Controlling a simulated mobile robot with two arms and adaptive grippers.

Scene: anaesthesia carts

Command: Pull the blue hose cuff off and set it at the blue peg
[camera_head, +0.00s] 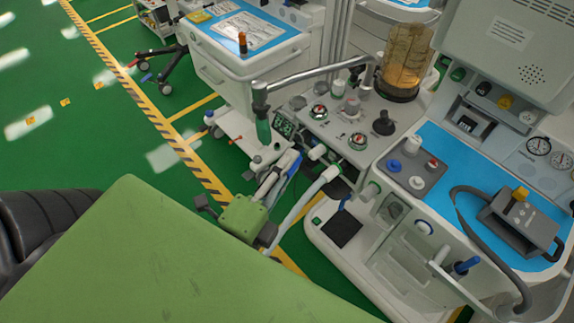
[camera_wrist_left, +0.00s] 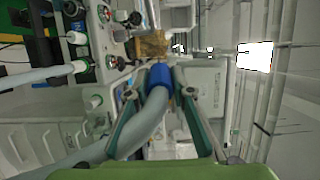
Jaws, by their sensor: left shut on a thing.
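My left gripper (camera_head: 282,168) is low in front of the anaesthesia machine in the head view. It is shut on the blue hose cuff (camera_head: 291,164). In the left wrist view the cuff (camera_wrist_left: 160,76) sits between the two fingertips (camera_wrist_left: 161,88), and its grey hose (camera_wrist_left: 147,118) curves down to the lower left. Whether the cuff's far end touches a port is hidden. A short blue peg (camera_head: 394,165) stands on a grey panel on the machine's worktop, to the right of the gripper. My right gripper is not in view.
A second pale hose (camera_head: 303,203) with a white end runs to the machine close beside the gripper. A metal arm with a green grip (camera_head: 263,130) hangs above. White and red-topped pegs stand beside the blue one. A grey device (camera_head: 520,225) lies on the blue mat.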

